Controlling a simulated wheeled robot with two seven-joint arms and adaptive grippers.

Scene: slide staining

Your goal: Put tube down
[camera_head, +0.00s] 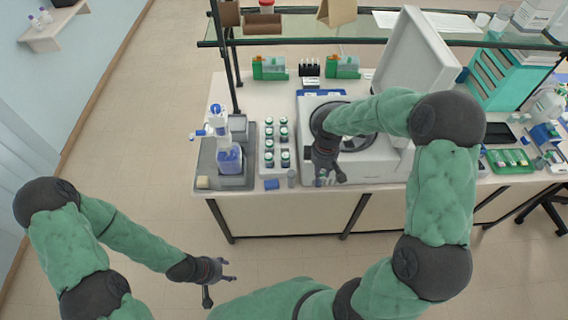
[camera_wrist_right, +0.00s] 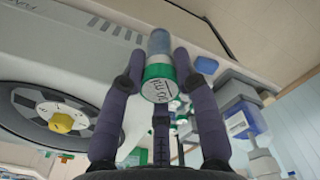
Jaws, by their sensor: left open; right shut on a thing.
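A tube (camera_wrist_right: 160,45) with a green, hand-marked cap is held between the fingers of my right gripper (camera_wrist_right: 158,82) in the right wrist view. In the head view my right gripper (camera_head: 328,178) hangs in front of the centrifuge, near the table's front edge, with the tube mostly hidden at its fingertips. A white rack (camera_head: 267,165) with several green-capped tubes stands to the left of that gripper. My left gripper (camera_head: 216,278) is open and empty, low in front of the table and apart from everything.
The centrifuge (camera_head: 375,169) has its lid (camera_head: 418,52) raised; its rotor (camera_wrist_right: 38,112) shows in the right wrist view. A grey tray (camera_head: 207,166) with a blue-labelled bottle (camera_head: 229,160) stands left of the rack. A small blue block (camera_head: 271,185) and a small clear vial (camera_head: 292,178) are near the front edge.

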